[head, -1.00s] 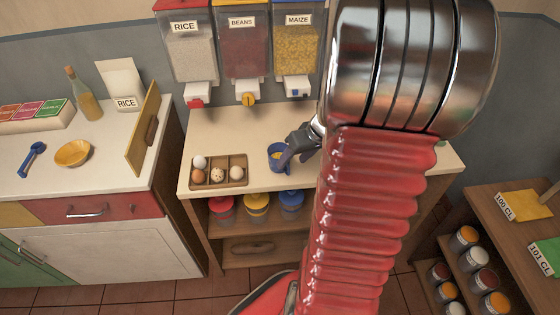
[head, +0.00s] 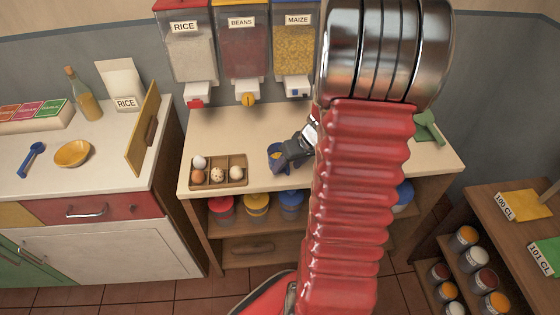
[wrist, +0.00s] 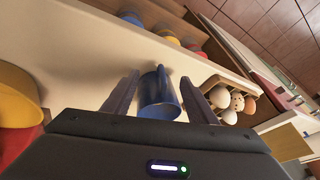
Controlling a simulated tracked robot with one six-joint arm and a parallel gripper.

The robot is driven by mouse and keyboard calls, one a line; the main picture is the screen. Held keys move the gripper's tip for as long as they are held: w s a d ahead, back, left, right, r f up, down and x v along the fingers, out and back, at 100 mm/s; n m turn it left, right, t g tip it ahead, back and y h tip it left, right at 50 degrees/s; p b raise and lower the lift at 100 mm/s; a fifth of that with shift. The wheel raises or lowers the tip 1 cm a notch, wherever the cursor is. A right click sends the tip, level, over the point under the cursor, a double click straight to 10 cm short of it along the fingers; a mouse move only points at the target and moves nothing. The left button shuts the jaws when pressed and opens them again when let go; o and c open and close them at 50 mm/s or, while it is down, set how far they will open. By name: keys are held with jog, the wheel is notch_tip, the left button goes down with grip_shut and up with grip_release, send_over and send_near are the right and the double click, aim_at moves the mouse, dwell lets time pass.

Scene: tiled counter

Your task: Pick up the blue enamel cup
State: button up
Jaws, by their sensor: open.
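The blue enamel cup (head: 273,153) stands on the cream counter, just right of the egg tray. My gripper (head: 282,154) is at the cup, reaching in from the right and partly covering it in the head view. In the wrist view the cup (wrist: 158,97) sits between the two open fingers (wrist: 160,98), one on each side. A small gap shows between the cup and the finger on its right; on its left I cannot tell whether they touch.
The wooden egg tray (head: 219,182) with several eggs is close left of the cup. Dispensers of rice, beans and maize (head: 242,45) hang behind. Lidded jars (head: 256,205) stand on the shelf below. A green scoop (head: 427,127) lies at the counter's right.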

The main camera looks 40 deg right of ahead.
dwell(0.4)
grip_shut()
dwell(0.4)
dwell(0.4)
